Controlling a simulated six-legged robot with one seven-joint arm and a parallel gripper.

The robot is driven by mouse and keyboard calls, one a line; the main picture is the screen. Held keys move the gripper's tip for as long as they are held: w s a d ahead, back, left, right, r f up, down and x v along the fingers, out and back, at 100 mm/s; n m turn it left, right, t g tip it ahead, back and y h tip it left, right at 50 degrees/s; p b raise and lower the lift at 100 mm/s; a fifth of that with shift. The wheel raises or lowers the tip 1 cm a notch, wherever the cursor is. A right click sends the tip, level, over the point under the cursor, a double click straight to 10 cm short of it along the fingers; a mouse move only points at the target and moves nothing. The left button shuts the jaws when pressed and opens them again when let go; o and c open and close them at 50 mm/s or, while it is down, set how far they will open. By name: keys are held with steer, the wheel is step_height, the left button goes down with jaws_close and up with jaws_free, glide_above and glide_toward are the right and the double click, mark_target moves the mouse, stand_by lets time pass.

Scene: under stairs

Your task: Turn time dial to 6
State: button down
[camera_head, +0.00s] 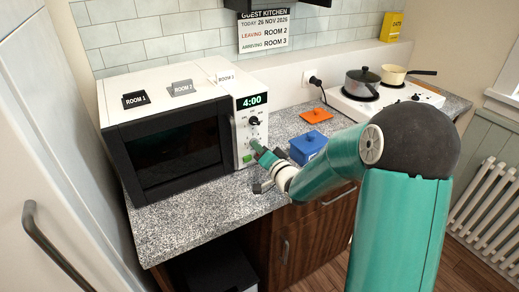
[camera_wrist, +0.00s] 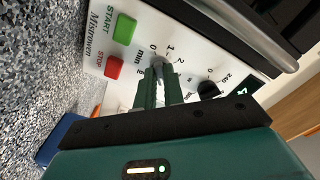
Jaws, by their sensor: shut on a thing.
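The white microwave (camera_head: 180,120) stands on the counter, its clock display (camera_head: 252,101) reading 4:00. On its panel are a black upper knob (camera_head: 254,121) and a lower time dial (camera_wrist: 157,61) marked "min". My gripper (camera_wrist: 160,75) is shut on this dial, its green fingers on both sides of it. In the head view my gripper (camera_head: 259,149) reaches the panel from the right and covers most of the dial. The dial's pointer and most of its numbers are hidden, so I cannot read its setting.
A green START button (camera_wrist: 124,28) and a red STOP button (camera_wrist: 113,67) sit close to the dial. The microwave's door handle (camera_wrist: 255,35) is on the other side. A blue lidded box (camera_head: 307,147) stands on the counter near my arm; pots (camera_head: 362,82) are on the hob.

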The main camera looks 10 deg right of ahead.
steer(key=m, duration=1.7)
steer(key=shift+w+d+r, duration=0.15)
steer(key=shift+r, duration=0.05)
stand_by(0.3)
steer(key=c, duration=1.5)
jaws_free()
steer(key=shift+f, duration=0.1)
